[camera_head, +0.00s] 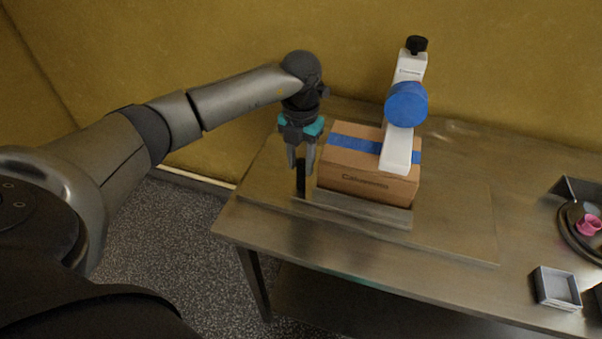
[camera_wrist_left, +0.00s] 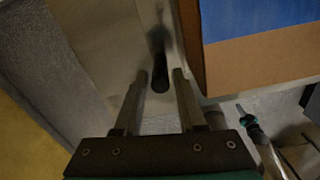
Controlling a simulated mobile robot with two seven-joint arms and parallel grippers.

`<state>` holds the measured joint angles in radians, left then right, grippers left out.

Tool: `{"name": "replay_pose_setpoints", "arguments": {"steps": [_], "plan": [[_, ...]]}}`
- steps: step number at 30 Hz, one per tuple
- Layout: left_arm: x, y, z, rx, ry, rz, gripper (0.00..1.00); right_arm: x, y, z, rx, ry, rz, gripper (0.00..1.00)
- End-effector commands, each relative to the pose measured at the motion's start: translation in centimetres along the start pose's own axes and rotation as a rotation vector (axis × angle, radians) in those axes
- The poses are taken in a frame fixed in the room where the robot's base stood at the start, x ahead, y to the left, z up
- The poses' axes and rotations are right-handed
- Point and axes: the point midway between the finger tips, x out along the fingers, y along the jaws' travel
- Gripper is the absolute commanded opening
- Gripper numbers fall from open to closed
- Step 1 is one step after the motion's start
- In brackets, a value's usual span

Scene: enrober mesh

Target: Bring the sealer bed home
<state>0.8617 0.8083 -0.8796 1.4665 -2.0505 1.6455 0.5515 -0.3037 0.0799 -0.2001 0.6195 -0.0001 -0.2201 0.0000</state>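The sealer bed is a low metal carriage (camera_head: 357,208) on the steel table, with a cardboard box (camera_head: 368,184) seated on it. A dark upright post (camera_head: 300,180) stands at its left end and also shows in the left wrist view (camera_wrist_left: 160,76). My left gripper (camera_head: 301,166) points down at this post, left of the box. Its fingers are open, one on each side of the post, with visible gaps.
The white sealer arm (camera_head: 397,152) with a blue tape roll (camera_head: 407,104) stands over the box, whose top bears blue tape. A small grey tray (camera_head: 557,288) and a round dark dish with a pink item (camera_head: 588,225) are at right. The table's front middle is clear.

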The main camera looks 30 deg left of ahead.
Motion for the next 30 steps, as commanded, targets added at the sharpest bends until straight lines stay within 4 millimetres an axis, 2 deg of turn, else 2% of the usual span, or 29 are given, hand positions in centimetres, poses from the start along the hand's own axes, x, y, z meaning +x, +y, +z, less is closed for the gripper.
{"name": "replay_pose_setpoints", "arguments": {"steps": [3, 7, 19, 27, 30], "plan": [[2.1, -0.1, -0.1, 0.0, 0.002, 0.0, 0.4, 0.1, 0.0, 0.0, 0.0, 0.0, 0.0, 0.0], [3.4, -0.1, 0.0, 0.001, 0.001, -0.001, 0.4, 0.2, 0.0, -0.1, 0.0, 0.001, 0.0, 0.0], [4.0, -0.1, 0.0, 0.001, -0.001, -0.001, 0.39, 0.2, 0.1, -0.2, 0.0, 0.003, 0.001, 0.0], [4.0, -0.1, 0.0, 0.001, -0.001, -0.001, 0.08, 0.2, 0.1, -0.3, 0.0, 0.004, 0.001, 0.0], [4.0, 0.0, 0.0, 0.001, -0.001, -0.001, 0.0, 0.2, 0.1, -0.3, 0.0, 0.004, 0.001, 0.0]]}}
